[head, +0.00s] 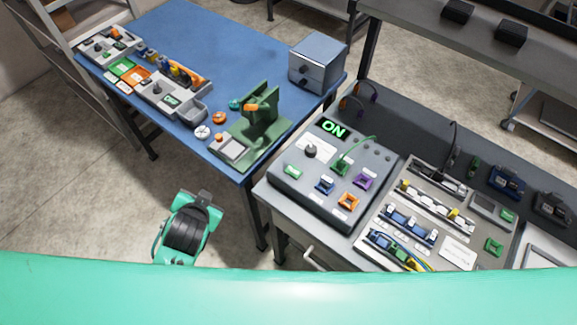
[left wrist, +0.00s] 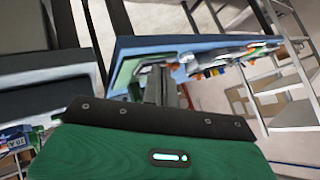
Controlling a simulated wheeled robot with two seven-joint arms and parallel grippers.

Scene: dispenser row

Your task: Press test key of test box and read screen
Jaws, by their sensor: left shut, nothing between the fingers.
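The test box (head: 330,180) is a grey sloped box on the near left end of the grey bench. Its screen (head: 334,129) is lit and reads ON in green. Below are a black knob (head: 311,150), a green cable plugged into a green socket (head: 341,168), and green (head: 292,172), blue (head: 325,186), purple (head: 363,181) and orange (head: 348,201) parts. Their small labels are unreadable, so I cannot tell which is the test key. My left gripper (left wrist: 161,84) is shut and empty in the left wrist view, apart from the box. My right gripper is not in view.
A blue table (head: 200,40) stands left of the bench, with a green stand (head: 262,115), a grey drawer box (head: 318,64) and several small devices. A panel of connectors (head: 440,215) sits right of the test box.

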